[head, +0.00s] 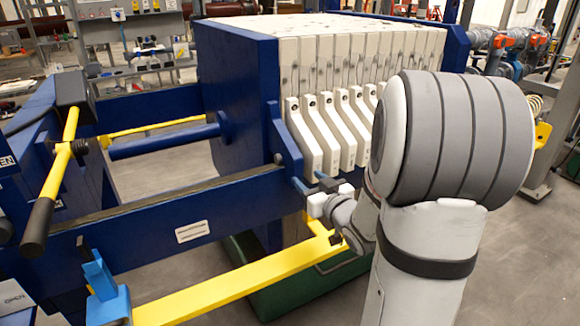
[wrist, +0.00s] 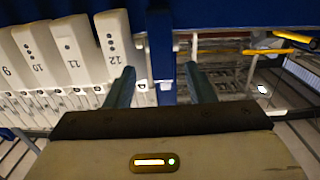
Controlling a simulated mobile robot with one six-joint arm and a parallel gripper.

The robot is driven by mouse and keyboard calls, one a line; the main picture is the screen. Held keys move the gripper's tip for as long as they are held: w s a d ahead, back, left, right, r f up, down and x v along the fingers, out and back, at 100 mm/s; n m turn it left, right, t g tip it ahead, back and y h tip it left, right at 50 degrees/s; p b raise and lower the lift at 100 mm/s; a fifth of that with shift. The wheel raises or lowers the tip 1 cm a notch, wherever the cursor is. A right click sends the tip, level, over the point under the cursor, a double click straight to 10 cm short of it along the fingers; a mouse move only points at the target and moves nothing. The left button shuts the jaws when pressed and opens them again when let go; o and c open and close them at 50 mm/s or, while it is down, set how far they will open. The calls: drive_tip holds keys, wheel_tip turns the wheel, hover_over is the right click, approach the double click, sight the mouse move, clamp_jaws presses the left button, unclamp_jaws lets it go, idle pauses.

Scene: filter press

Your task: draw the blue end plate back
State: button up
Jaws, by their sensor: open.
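The blue end plate (head: 240,85) stands upright against the left end of the white plate stack in the head view. Its blue side arm (head: 288,158) reaches down towards the front rail. My gripper (head: 311,181) is beside the lower end of that arm, with its fingers apart and nothing held. In the wrist view an upright blue bar (wrist: 160,45), which looks like the end plate's arm, shows between the fingertips of my gripper (wrist: 159,68). I cannot tell whether the fingers touch it.
White plates (head: 360,50) stand packed to the right; plate 12 (wrist: 115,45) is nearest the blue bar. The blue side rail (head: 165,225), a yellow bar (head: 235,285) and a lever with dark grips (head: 60,165) lie left. Open space with a blue rod (head: 165,142) lies left of the end plate.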

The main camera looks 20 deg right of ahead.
sight(299, 170)
drive_tip(key=shift+w+a+r, duration=0.1)
drive_tip(key=shift+w, duration=0.2)
drive_tip(key=w, duration=0.4)
drive_tip(key=w+a+p, duration=0.1)
drive_tip(key=w, duration=0.2)
drive_tip(key=shift+a, duration=0.1)
clamp_jaws()
idle(0.3)
